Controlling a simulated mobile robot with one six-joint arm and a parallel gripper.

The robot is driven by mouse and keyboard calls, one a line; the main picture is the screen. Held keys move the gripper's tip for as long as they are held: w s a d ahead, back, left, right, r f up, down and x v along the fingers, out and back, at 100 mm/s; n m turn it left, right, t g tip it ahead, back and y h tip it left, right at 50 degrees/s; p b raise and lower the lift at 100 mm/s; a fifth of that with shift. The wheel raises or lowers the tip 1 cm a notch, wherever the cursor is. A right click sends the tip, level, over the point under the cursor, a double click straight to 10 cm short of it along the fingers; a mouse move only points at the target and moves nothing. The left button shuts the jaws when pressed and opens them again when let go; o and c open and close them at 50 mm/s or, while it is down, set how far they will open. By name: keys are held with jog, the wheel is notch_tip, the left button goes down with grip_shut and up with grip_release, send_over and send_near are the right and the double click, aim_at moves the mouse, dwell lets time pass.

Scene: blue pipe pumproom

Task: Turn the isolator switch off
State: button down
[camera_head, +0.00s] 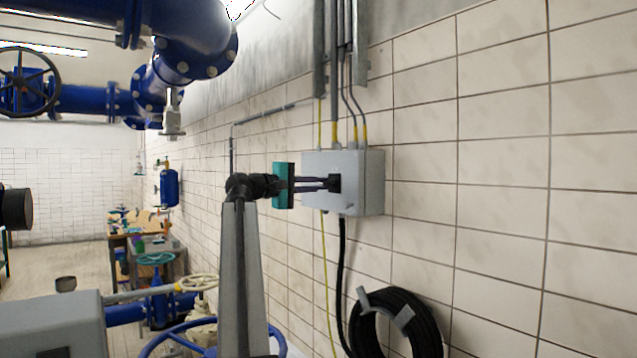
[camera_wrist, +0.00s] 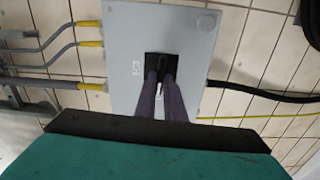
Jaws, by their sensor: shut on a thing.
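The isolator switch is a grey box (camera_head: 362,185) on the tiled wall, with cables entering at its top and bottom. Its black handle (camera_head: 335,184) is on the front face. My gripper (camera_head: 328,184) reaches it from the left, its two dark fingers close together and shut on the handle. In the wrist view the grey box (camera_wrist: 190,25) fills the upper middle, and the black handle (camera_wrist: 160,62) sits between the tips of my gripper (camera_wrist: 160,77). The fingers hide part of the handle, so its exact angle is hard to tell.
A coiled black hose (camera_head: 425,325) hangs on the wall below the box. Blue pipes (camera_head: 190,40) run overhead at left, and a blue handwheel (camera_head: 165,345) is low beside my arm. The wall right of the box is clear.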

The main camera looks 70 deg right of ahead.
jog(key=shift+w, duration=0.1)
dwell(0.4)
jog(key=c, duration=1.8)
grip_release()
jog(key=shift+c, duration=0.2)
jog(key=shift+a, duration=0.1)
jog(key=b+v, duration=0.4)
jog(key=v, duration=0.9)
jog(key=shift+w+a, duration=0.2)
jog(key=shift+a, duration=0.1)
jog(key=shift+s+f, duration=0.1)
